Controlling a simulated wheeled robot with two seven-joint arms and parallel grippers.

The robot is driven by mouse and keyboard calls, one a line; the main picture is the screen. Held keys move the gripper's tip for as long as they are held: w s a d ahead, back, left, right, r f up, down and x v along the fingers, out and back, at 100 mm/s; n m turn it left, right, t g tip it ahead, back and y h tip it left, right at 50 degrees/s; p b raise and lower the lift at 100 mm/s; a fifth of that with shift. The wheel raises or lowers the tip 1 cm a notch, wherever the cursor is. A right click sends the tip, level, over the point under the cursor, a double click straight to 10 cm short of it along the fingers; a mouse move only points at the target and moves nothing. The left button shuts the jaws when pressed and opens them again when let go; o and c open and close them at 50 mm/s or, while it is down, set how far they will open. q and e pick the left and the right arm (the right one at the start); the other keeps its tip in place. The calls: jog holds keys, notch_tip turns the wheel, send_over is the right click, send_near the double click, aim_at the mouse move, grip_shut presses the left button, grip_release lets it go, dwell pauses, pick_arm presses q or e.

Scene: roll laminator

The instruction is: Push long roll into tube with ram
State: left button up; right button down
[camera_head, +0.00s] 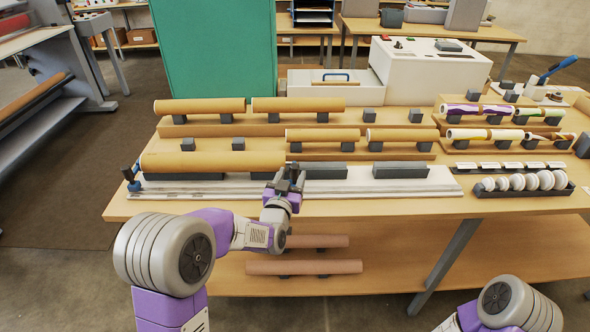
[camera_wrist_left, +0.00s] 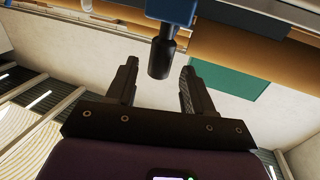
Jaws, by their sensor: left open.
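A thick, long tan tube (camera_head: 213,161) lies level on dark supports above a white rail (camera_head: 420,186) along the table's front. Whether a roll is inside it cannot be seen. My left gripper (camera_head: 291,178) is at the tube's right end, over the rail, and largely hides what is there. In the left wrist view, its open fingers (camera_wrist_left: 157,85) stand on either side of a black handle (camera_wrist_left: 162,58) on a blue block, seemingly the ram (camera_wrist_left: 171,10). A visible gap separates each finger from the handle. My right arm shows at bottom right; its gripper is out of frame.
A blue block with a black knob (camera_head: 131,180) stands at the rail's left end. Dark empty supports (camera_head: 400,170) stand on the rail to the right. Several tan rolls (camera_head: 320,135) lie on racks behind. A tray of white discs (camera_head: 524,183) is at right.

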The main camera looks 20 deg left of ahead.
aim_at(294, 173)
pick_arm(q)
jog(key=shift+w, duration=1.85)
jog(key=shift+c, duration=0.3)
grip_shut()
jog(key=shift+d, duration=0.1)
